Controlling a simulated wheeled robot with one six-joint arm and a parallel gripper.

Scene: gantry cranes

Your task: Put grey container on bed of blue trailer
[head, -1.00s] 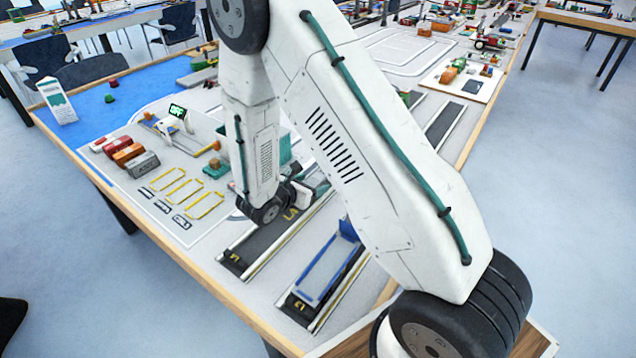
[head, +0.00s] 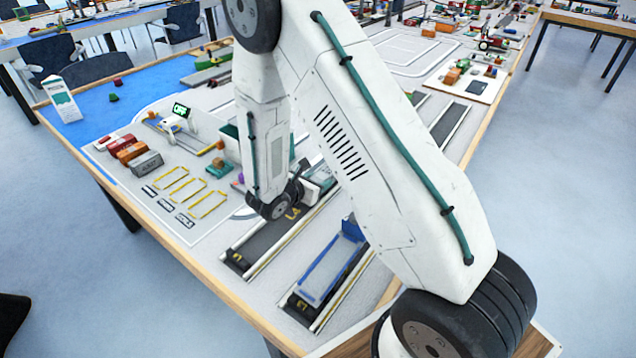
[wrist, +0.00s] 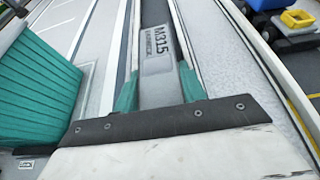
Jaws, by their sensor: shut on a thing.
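In the wrist view my gripper (wrist: 158,92) has its teal fingertips closed on the two sides of a grey container (wrist: 156,45) with a plate marked M315. Its lower part and far end are hard to make out. In the head view the fingers and the held container are hidden behind my arm. The blue trailer (head: 334,266), with a long pale bed and a blue raised end, stands on the dark front lane, to the lower right of my wrist. Its bed looks empty.
Another grey container (head: 146,163) stands in a row with orange and red ones at the left. Yellow outlined bays (head: 187,190) lie in front of them. A ribbed teal bin (wrist: 35,85) is close left of my gripper. A blue and yellow vehicle (wrist: 285,22) is at the upper right.

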